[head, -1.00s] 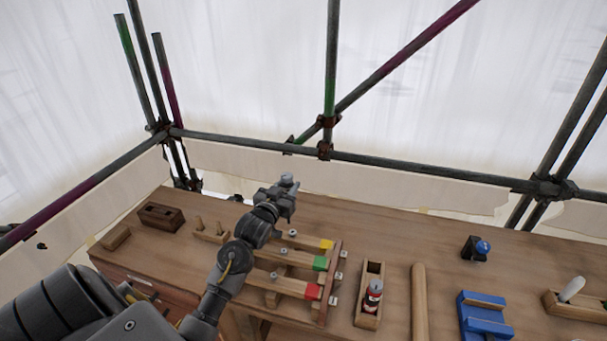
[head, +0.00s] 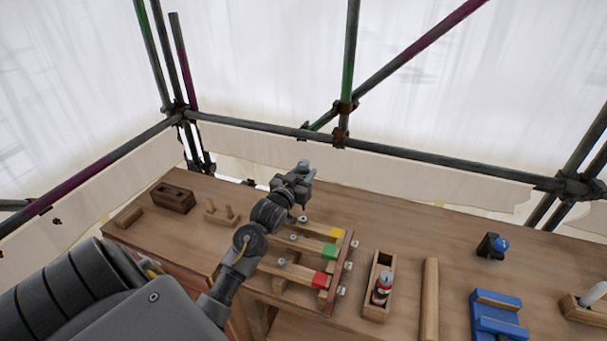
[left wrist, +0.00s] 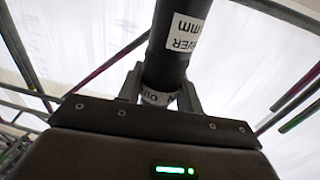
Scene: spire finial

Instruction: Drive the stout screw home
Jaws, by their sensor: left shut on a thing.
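My left gripper (head: 303,178) is raised above the back of the wooden fixture (head: 341,272). In the left wrist view its fingers are shut on a dark cylindrical tool (left wrist: 176,50) with white labels; the print ends in "VER" and "mm". In the head view only a grey knob-like end shows above the gripper, and the tool's lower end is hidden or too small to tell. Small metal screw heads (head: 281,262) show on the bars. I cannot tell which is the stout screw.
A narrow wooden box (head: 377,284) holding a red-and-white bottle stands right of the fixture. Beyond lie a wooden rod (head: 430,300), a blue block (head: 497,315) and a blue-knobbed black item (head: 493,246).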

